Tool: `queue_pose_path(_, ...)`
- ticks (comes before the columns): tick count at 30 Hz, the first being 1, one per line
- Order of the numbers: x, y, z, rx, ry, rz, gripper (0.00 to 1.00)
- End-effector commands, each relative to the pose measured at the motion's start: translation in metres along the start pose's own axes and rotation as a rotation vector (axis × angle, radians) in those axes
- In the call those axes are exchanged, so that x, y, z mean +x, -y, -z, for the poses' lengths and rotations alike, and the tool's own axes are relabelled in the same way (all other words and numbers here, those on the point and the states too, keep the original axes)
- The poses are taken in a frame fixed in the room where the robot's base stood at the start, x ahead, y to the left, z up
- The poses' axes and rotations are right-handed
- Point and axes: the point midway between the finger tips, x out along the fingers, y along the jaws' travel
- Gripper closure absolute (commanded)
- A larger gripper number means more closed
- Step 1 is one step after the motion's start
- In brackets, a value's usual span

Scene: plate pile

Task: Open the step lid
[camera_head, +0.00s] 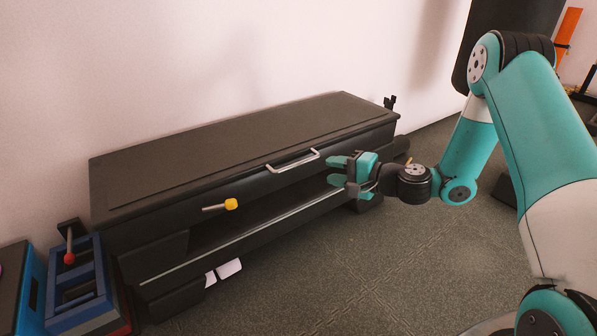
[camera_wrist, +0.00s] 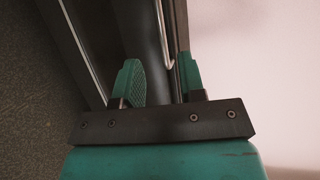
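The step is a long dark bench against the wall, and its flat lid (camera_head: 240,145) lies down on top. A silver bar handle (camera_head: 292,161) sits on the lid's front edge. My gripper (camera_head: 333,170) is open, just to the right of the handle, in front of the bench's front face. In the wrist view my two teal fingers (camera_wrist: 158,78) are spread apart. A thin bright bar, seemingly the handle (camera_wrist: 163,40), runs in the gap close to the right finger. I cannot tell whether they touch.
A yellow-tipped lever (camera_head: 231,204) sticks out from the bench's front. A long open slot with a pale rail (camera_head: 250,237) runs below the lid. Blue crates (camera_head: 82,290) and a red-tipped lever (camera_head: 69,257) stand at the left. The floor in front (camera_head: 330,270) is clear.

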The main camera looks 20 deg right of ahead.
Motion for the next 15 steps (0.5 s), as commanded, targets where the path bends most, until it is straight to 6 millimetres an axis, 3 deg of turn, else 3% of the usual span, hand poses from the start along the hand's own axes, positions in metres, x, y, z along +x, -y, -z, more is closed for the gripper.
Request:
queue_pose_path(9, 0.072, -0.004, -0.001, -0.007, 0.005, 0.001, 0.63)
queue_pose_path(15, 0.099, -0.002, -0.001, -0.004, 0.002, 0.0, 0.63)
